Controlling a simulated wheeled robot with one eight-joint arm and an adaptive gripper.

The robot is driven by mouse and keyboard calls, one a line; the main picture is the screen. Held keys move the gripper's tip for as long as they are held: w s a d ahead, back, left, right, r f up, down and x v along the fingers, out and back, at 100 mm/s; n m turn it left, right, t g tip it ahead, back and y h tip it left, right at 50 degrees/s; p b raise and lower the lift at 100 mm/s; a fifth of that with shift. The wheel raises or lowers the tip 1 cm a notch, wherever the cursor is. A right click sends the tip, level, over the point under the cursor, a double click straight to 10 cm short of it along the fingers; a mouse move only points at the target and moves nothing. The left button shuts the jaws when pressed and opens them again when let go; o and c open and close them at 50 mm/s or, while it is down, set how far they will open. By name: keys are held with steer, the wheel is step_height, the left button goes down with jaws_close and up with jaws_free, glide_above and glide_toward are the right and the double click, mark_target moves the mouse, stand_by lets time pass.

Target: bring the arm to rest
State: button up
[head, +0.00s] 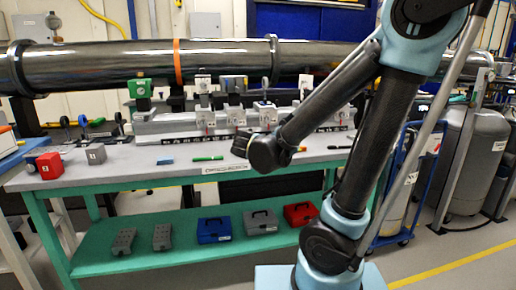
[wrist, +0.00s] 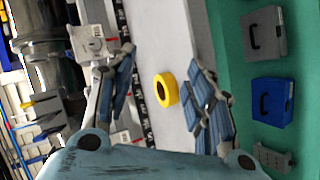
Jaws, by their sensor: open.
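My arm reaches over the workbench (head: 180,166) in the head view, its forearm slanting down to the left. In the wrist view my gripper (wrist: 162,72) is open, its two blue-padded fingers spread wide with nothing between the pads. A yellow roll (wrist: 165,90) lies on the bench beyond the fingers, seen through the gap and apart from them. In the head view the fingers are mostly hidden behind the dark wrist joint.
A red block (head: 49,166), a grey block (head: 95,154) and a green marker (head: 207,158) lie on the bench. Optics mounts stand behind, under a long steel pipe (head: 110,65). Blue (head: 214,230), grey and red boxes sit on the green lower shelf (head: 180,250).

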steer(key=s+d+f+m+g+h, duration=0.1)
steer(key=s+d+f+m+g, duration=0.2)
steer(key=s+d, duration=0.35)
steer(key=s+d+f+m+g, duration=0.3)
steer(key=d, duration=0.7)
steer(key=s+f+m+g+y, duration=0.2)
steer(key=s+f+m, duration=0.1)
steer(key=s, duration=0.4)
steer(key=s+d+f+m+g+y, duration=0.1)
steer(key=s+f+m+g+y, duration=0.1)
steer(key=s, duration=0.6)
steer(key=shift+d+f+m, duration=0.2)
steer(key=shift+f+m, duration=0.2)
steer(key=shift+m, duration=0.3)
steer(key=shift+w+f, duration=0.2)
steer(key=shift+w, duration=0.15)
